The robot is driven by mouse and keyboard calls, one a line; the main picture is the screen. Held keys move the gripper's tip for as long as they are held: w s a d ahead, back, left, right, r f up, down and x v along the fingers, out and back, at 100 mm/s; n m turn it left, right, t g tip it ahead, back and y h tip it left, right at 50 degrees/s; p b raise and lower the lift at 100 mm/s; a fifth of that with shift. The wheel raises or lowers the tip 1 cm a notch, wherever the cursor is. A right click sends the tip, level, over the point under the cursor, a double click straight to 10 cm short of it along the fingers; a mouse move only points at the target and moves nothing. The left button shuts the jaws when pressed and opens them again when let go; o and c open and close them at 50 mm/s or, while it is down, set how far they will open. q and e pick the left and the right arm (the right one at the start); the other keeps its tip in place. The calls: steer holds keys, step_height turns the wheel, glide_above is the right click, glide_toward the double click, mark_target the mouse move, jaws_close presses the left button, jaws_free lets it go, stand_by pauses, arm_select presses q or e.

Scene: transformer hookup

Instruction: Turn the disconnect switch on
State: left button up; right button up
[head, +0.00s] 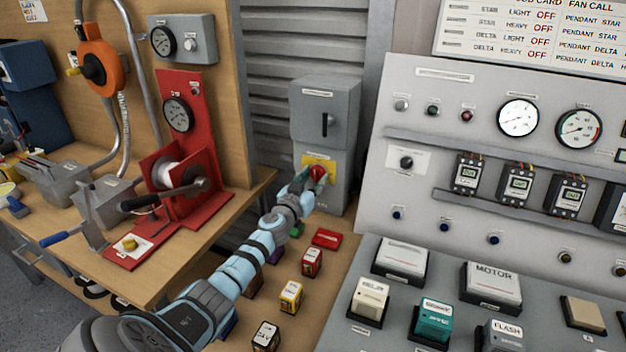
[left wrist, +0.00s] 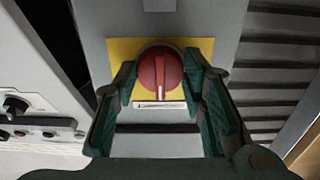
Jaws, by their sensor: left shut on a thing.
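The disconnect switch is a red rotary knob (head: 318,171) on a yellow plate (head: 328,163), low on the front of a grey wall box (head: 326,105). In the left wrist view the red knob (left wrist: 160,68) is in the middle, with its raised grip running up and down the picture. A small white label (left wrist: 159,104) sits below it. My left gripper (head: 307,182) is at the knob. In the left wrist view its green fingers (left wrist: 160,84) are on either side of the knob, shut on it. My right gripper is not in view.
A sloped control panel (head: 450,245) with gauges and buttons stands to the right. A wooden bench (head: 185,250) with a red winch stand (head: 185,130) is on the left. Small coloured blocks (head: 291,296) and a red piece (head: 326,238) lie below my left arm.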

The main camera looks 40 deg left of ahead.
arm_select(q)
steer(key=shift+m, duration=0.4)
steer(key=m, duration=0.3)
steer(key=shift+f+m, duration=0.1)
steer(key=shift+m, duration=0.3)
steer(key=m, duration=0.4)
steer(key=shift+a+m, duration=0.1)
steer(key=shift+m, duration=0.2)
steer(key=m, duration=0.8)
steer(key=shift+r+m, duration=0.2)
steer(key=shift+m, duration=0.1)
steer(key=o, duration=1.1)
steer(key=shift+a, duration=0.1)
steer(key=shift+s, duration=0.1)
